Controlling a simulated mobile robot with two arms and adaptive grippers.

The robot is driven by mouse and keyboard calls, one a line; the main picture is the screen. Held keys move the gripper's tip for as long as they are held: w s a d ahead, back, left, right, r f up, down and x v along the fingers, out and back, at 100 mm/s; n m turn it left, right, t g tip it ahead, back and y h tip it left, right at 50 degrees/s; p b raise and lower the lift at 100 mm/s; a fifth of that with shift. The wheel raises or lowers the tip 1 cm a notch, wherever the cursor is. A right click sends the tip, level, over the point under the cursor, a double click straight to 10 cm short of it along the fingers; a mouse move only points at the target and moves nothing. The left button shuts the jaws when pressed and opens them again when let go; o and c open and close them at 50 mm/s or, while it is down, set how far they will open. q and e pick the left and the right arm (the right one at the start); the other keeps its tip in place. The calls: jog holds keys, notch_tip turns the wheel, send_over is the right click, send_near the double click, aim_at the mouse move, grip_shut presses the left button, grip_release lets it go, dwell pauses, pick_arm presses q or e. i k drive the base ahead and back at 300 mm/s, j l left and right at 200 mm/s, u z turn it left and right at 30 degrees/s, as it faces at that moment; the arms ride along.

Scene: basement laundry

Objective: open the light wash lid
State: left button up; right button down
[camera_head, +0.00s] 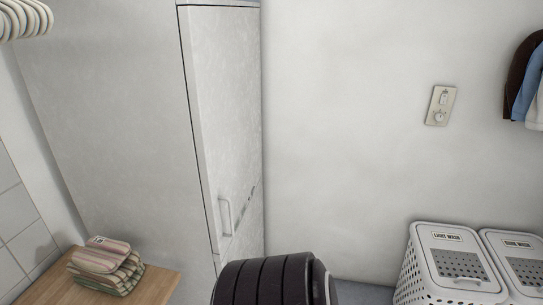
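The light wash basket (413,281) is a white perforated plastic hamper at the lower right, with a "LIGHT WASH" label near the back of its lid. Its lid (430,262) lies down over the top and looks shut. The lid has a grey panel and a patch of dark holes. The basket's lower part is cut off by the bottom edge. Neither of my grippers is in view.
A similar white basket (496,252) stands close on the right, its label too small to read surely. A tall grey-white cabinet (230,110) stands left of centre. Folded striped cloths (105,265) lie on a wooden top (155,285). Clothes (525,85) hang at right.

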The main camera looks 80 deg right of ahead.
aim_at(455, 260)
jog(key=z, duration=4.2)
